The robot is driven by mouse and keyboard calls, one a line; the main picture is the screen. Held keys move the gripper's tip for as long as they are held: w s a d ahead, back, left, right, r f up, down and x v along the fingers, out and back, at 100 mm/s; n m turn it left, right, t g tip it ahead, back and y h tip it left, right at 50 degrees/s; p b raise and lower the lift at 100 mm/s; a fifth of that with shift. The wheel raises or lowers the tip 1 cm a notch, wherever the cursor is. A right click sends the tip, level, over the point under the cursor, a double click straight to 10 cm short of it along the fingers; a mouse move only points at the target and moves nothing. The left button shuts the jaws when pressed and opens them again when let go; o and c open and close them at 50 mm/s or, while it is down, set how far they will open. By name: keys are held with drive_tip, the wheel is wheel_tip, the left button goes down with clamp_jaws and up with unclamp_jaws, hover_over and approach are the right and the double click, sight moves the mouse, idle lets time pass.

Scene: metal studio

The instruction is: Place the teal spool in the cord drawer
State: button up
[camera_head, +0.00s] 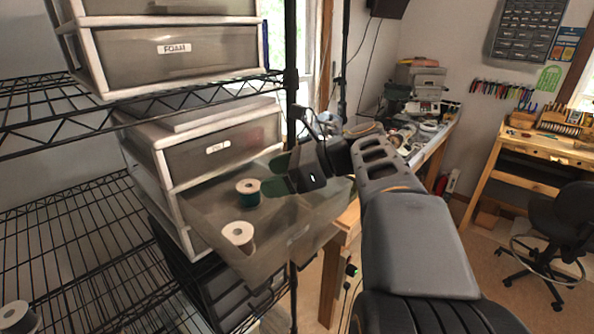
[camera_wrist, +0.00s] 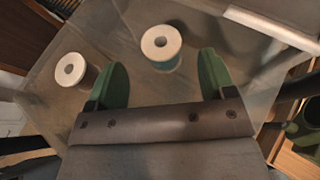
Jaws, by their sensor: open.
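The teal spool (camera_head: 248,199), with a white top, stands upright inside a pulled-out translucent drawer (camera_head: 300,238). I cannot read a label on this drawer, so I cannot tell whether it is the cord drawer. My gripper (camera_head: 270,174) is open, just right of the teal spool, its green fingers over the drawer. In the wrist view the teal spool (camera_wrist: 164,64) appears between and slightly beyond the two fingertips (camera_wrist: 163,70), with visible gaps on both sides. Nothing is held.
A second spool (camera_head: 239,238), white-topped and brownish, stands in the same drawer nearer the front left. Another spool (camera_head: 18,317) is on the lower wire rack (camera_head: 75,245). A drawer labelled FOAM (camera_head: 180,55) sits on the shelf above. A workbench (camera_head: 425,150) stands behind my arm.

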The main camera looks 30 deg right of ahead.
drive_tip(key=shift+v, duration=2.7)
drive_tip(key=shift+r, duration=0.1)
